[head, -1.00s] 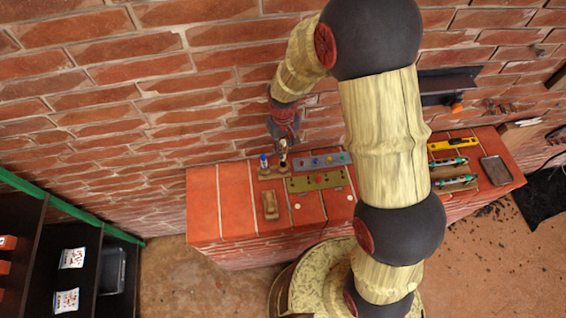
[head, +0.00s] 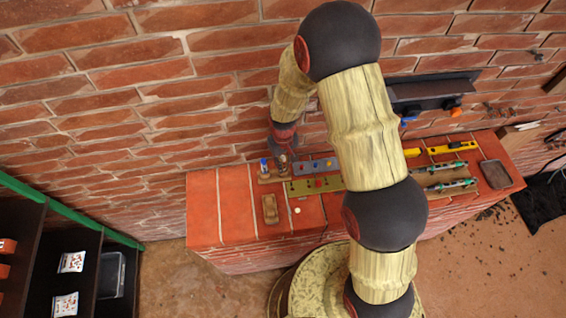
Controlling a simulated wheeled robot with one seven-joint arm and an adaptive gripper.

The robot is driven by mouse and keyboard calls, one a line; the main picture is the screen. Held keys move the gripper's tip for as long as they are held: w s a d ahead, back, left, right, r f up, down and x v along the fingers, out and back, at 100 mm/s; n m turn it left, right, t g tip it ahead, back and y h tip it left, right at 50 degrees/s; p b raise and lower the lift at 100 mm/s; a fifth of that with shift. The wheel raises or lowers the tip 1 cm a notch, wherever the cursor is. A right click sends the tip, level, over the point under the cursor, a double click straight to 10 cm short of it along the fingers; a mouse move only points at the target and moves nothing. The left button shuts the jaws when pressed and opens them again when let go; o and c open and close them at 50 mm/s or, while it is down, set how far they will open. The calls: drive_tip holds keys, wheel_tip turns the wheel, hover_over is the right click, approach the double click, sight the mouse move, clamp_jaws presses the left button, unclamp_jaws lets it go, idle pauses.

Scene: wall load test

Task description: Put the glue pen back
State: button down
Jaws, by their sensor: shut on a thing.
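My gripper (head: 282,153) points down over the left part of the brick bench, close to the wall. It is shut on a small dark, upright pen-like thing (head: 282,164), which I take to be the glue pen. Its lower end is at the right part of a small brown wooden stand (head: 270,180). I cannot tell whether it sits in the stand or just above it. A blue and white pen-like thing (head: 264,166) stands upright in the left part of the stand. The fingers are small and partly hide the held thing.
The brick bench (head: 204,208) carries a wooden block (head: 270,209), an olive plate (head: 316,184) and a blue-grey plate (head: 318,165). At right are a yellow level (head: 455,147) and a grey tray (head: 495,174). A dark wall shelf (head: 432,88) is above. The bench's left end is clear.

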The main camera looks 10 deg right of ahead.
drive_tip(key=c, duration=1.8)
unclamp_jaws()
wheel_tip(320, 180, up, 8)
drive_tip(key=shift+f, duration=0.15)
drive_tip(key=shift+w+d+r, duration=0.1)
drive_tip(key=shift+w+r, duration=0.05)
drive_tip(key=shift+r, duration=0.35)
wheel_tip(320, 180, up, 8)
drive_tip(key=s+d+t, duration=0.1)
drive_tip(key=d, duration=0.1)
wheel_tip(320, 180, up, 12)
drive_tip(key=m+t, duration=0.2)
hover_over(283, 156)
drive_tip(key=s+d, duration=0.6)
drive_tip(key=s, duration=0.1)
drive_tip(key=s+d+r+t, duration=0.1)
drive_tip(key=s+d+r, duration=0.1)
drive_tip(key=s+r, duration=0.3)
drive_tip(key=s+d+r+m+t, duration=0.1)
drive_tip(key=s+r, duration=0.4)
drive_tip(key=s, duration=0.5)
drive_tip(key=shift+d+r+m+t, duration=0.25)
drive_tip(key=shift+d+m+t, duration=0.05)
drive_tip(key=shift+d, duration=0.35)
